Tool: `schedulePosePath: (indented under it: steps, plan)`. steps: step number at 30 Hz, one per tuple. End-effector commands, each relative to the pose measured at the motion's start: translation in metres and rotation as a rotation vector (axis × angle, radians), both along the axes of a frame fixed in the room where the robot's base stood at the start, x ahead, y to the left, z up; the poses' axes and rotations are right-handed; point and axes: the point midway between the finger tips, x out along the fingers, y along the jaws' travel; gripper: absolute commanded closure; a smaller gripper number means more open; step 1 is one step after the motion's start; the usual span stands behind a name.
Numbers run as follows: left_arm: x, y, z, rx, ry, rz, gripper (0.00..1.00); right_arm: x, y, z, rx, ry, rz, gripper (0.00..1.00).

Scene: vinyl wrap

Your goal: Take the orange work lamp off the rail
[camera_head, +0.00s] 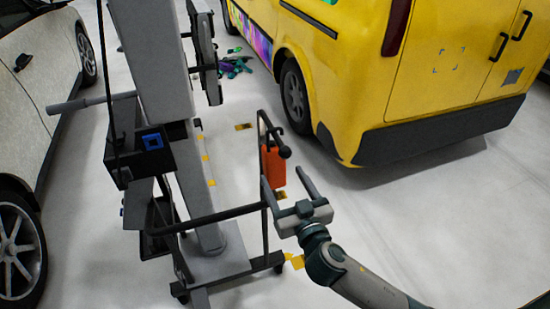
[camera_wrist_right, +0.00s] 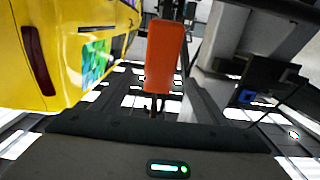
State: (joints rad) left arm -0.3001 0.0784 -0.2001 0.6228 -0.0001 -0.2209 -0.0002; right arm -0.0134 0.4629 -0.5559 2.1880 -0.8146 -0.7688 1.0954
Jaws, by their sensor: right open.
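The orange work lamp (camera_head: 273,167) hangs upright on the black rail (camera_head: 264,222) of the cart, near the middle of the head view. In the right wrist view the orange lamp (camera_wrist_right: 165,55) stands ahead, upper centre. My right gripper (camera_head: 284,178) is open, its two fingers pointing towards the lamp from the near side. Nothing shows between the fingers, and I cannot tell whether a finger touches the lamp. My left gripper is not in view.
The grey cart column (camera_head: 155,65) with a black bin (camera_head: 140,150) stands left of the lamp. A yellow van (camera_head: 345,70) is behind to the right, and a pale car (camera_head: 30,90) is at far left. Scraps (camera_head: 236,66) lie by the van. The floor (camera_head: 430,220) at right is clear.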

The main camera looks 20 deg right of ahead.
Motion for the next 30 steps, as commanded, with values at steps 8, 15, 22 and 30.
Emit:
schedulePosePath:
  steps: [8,15,22,30]
  plan:
    - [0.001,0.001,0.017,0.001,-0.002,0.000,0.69,0.045,0.001,0.003,-0.002,-0.001,-0.001,0.33]
    - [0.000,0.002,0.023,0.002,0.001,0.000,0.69,0.068,0.002,0.001,-0.001,0.001,0.000,0.33]
    - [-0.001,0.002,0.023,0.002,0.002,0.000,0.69,0.073,0.002,0.000,0.001,0.000,0.000,0.33]
    - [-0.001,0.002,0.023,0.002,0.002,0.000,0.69,0.073,0.002,0.000,0.001,0.000,0.000,0.52]
